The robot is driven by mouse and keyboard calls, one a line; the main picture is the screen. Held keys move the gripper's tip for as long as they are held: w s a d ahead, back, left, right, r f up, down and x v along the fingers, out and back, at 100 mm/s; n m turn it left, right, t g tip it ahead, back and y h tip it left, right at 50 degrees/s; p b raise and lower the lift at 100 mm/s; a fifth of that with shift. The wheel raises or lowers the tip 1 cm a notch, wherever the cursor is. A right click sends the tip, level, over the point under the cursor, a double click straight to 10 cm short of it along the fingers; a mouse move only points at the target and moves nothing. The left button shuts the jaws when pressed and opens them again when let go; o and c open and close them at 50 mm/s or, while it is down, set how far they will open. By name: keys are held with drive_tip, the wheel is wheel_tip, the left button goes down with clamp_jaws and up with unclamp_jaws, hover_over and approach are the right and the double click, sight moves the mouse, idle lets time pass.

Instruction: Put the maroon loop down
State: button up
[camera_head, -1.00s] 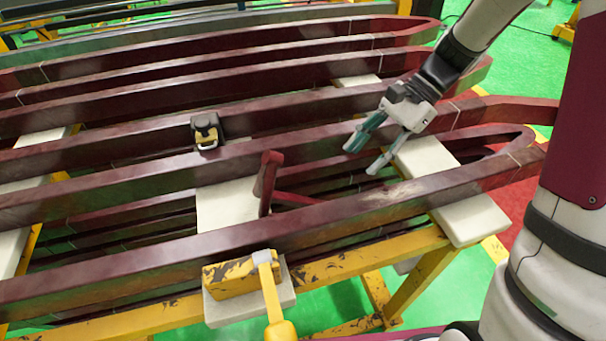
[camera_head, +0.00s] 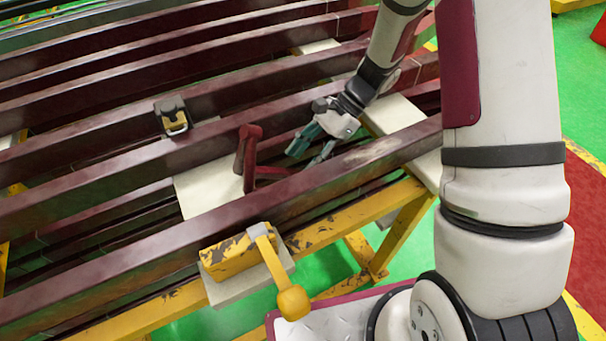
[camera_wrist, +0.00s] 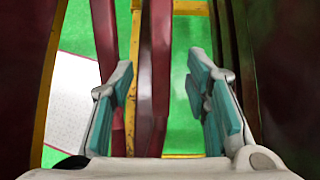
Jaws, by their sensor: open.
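My gripper (camera_head: 306,156) is open and points down between the two nearest long bars. In the wrist view my gripper (camera_wrist: 160,78) has its teal-padded fingers apart, with a maroon bar (camera_wrist: 160,60) showing between them. Contact with it cannot be told. A small maroon upright piece (camera_head: 247,160) with a low arm stands left of my gripper; its lower part is partly hidden by the front bar.
A yellow-handled clamp or mallet (camera_head: 280,285) sits by a yellow block at the front edge. A small black and yellow fitting (camera_head: 173,115) sits on a bar. White pads (camera_head: 205,185) lie under the bars on a yellow frame (camera_head: 150,315). The floor is green.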

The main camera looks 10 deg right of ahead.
sight(292, 171)
drive_tip(key=x, duration=0.5)
drive_tip(key=shift+f, duration=0.1)
clamp_jaws()
